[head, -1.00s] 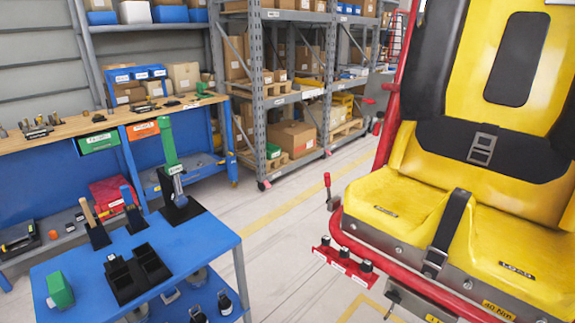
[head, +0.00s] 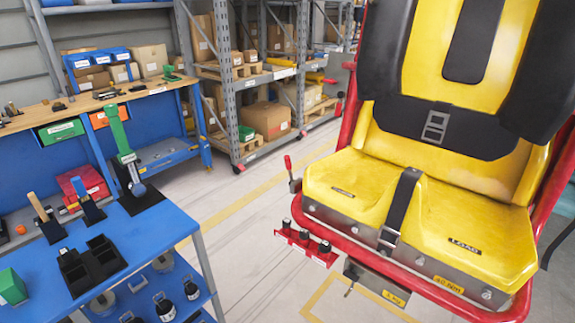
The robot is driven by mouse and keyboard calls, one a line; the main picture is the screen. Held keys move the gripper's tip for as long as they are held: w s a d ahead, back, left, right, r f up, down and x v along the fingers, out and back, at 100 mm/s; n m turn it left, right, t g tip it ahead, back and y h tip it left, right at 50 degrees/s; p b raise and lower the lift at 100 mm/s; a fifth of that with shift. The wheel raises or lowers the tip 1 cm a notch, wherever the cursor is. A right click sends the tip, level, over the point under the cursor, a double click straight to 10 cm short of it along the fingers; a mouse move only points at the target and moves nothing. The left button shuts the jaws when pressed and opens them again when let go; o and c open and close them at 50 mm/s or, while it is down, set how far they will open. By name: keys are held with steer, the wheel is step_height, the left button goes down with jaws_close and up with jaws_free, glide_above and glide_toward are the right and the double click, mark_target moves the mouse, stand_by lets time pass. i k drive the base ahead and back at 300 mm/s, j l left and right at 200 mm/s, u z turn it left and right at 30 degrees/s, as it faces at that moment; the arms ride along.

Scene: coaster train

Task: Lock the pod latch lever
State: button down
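A yellow and black ride seat (head: 380,180) with a red tubular frame fills the right side of the head view. A small lever with a red grip (head: 288,163) stands nearly upright at the seat's left side, by the frame. A grey bracket with a small metal pin (head: 350,285) hangs below the seat's front edge. I cannot tell for sure which of these is the pod latch lever. A black strap with a metal buckle (head: 392,230) lies over the seat's front middle. My gripper is not in view.
A blue table (head: 150,240) with black holders, a green-handled tool (head: 117,130) and a green block (head: 12,288) stands at the left. A red bracket with black knobs (head: 305,248) juts out from the seat's front left. Open floor (head: 250,255) lies between table and seat.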

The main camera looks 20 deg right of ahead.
mark_target(286, 158)
steer(key=l+u, duration=0.15)
steer(key=l, duration=0.45)
steer(key=l+u, duration=0.15)
steer(key=l, duration=0.45)
steer(key=l+u, duration=0.2)
steer(key=l, duration=0.4)
steer(key=k+l+u, duration=0.15)
steer(key=l, duration=0.4)
steer(key=i+u, duration=0.2)
steer(key=i, duration=0.45)
steer(key=i+l+u, duration=0.2)
steer(key=i, duration=0.45)
steer(key=j, duration=0.05)
